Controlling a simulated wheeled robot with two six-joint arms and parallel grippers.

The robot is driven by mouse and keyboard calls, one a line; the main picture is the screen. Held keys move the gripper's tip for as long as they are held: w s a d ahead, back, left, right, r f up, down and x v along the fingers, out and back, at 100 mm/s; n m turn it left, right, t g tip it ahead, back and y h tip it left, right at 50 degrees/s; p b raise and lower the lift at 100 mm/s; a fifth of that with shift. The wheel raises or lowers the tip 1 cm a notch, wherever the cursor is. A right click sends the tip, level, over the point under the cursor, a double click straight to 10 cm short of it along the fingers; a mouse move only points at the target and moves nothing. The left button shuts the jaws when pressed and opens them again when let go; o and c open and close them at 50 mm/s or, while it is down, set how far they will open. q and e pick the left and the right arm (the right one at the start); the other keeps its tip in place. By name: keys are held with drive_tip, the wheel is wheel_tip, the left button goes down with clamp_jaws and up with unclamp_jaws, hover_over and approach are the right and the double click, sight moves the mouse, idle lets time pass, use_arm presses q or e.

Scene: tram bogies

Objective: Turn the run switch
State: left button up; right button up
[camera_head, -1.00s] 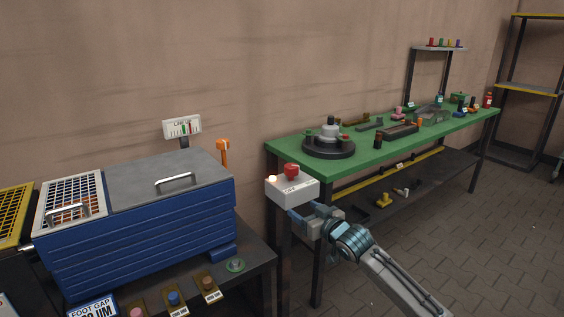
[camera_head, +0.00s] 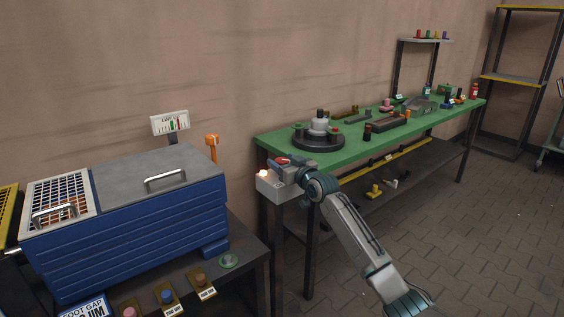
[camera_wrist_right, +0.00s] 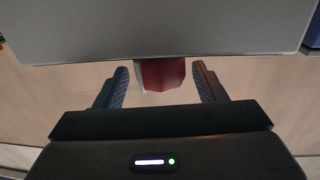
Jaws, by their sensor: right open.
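The run switch is a red knob (camera_head: 282,160) on top of a light grey box (camera_head: 270,187) at the near left end of the green bench. A small lit lamp (camera_head: 263,174) is on the same box. My right gripper (camera_head: 287,163) is at the knob and partly covers it and the box. In the right wrist view the red knob (camera_wrist_right: 162,76) lies between the two spread fingers (camera_wrist_right: 162,84), with a gap on each side. The box's grey surface (camera_wrist_right: 165,28) fills the top of that view. My left gripper is not in view.
The green bench (camera_head: 350,149) carries a round black turntable (camera_head: 318,143) and several small parts. A blue chest (camera_head: 135,235) with a grey lid stands on a dark table at left. An orange-topped post (camera_head: 212,142) stands behind it.

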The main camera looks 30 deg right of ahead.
drive_tip(key=shift+w, duration=0.55)
drive_tip(key=c, duration=1)
